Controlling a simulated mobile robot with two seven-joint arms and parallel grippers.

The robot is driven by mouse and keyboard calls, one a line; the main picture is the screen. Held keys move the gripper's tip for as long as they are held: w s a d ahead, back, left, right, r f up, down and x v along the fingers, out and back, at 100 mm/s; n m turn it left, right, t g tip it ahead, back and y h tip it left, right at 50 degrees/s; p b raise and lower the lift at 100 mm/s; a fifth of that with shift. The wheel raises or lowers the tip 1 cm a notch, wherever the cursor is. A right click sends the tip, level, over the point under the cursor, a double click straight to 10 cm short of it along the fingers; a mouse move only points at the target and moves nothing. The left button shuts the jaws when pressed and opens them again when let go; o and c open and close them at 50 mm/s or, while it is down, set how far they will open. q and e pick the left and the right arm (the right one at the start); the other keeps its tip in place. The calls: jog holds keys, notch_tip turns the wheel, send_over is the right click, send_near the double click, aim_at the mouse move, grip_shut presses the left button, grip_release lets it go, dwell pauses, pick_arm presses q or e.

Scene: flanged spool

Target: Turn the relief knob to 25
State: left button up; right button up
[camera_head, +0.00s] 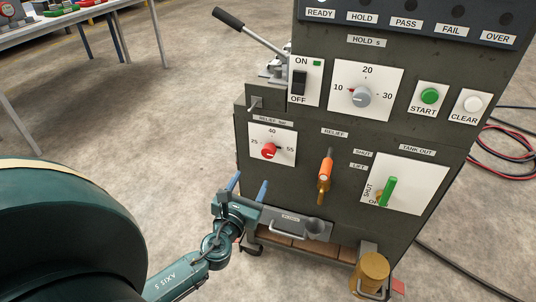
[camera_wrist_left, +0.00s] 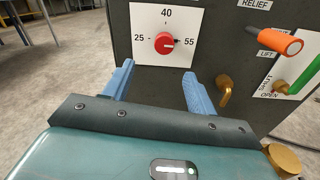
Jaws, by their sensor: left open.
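The red relief knob (camera_head: 269,151) sits on a white dial plate (camera_head: 286,158) marked 25, 40 and 55, on the dark cabinet front. It also shows in the left wrist view (camera_wrist_left: 164,43), where its pale mark seems to point right, toward 55. My left gripper (camera_head: 248,186) is open and empty, below and in front of the dial plate. In the left wrist view, its two blue fingers (camera_wrist_left: 158,74) stand wide apart, with the knob beyond and above the gap, untouched. My right gripper is not in view.
An orange-handled relief lever (camera_head: 326,165) and a green tank-out handle (camera_head: 388,191) are right of the dial. A hold knob (camera_head: 362,97) and a power switch (camera_head: 299,83) are above. A drawer handle (camera_head: 290,236) and a brass cylinder (camera_head: 373,270) are below. Open floor lies left.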

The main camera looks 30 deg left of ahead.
aim_at(267, 154)
pick_arm(q)
jog(key=shift+m+h, duration=0.3)
jog(key=shift+m, duration=0.5)
jog(key=x, duration=1.3)
jog(key=shift+w+b, duration=0.2)
jog(key=shift+b, duration=0.2)
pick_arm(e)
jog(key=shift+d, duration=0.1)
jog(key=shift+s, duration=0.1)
pick_arm(q)
jog(key=c, duration=1)
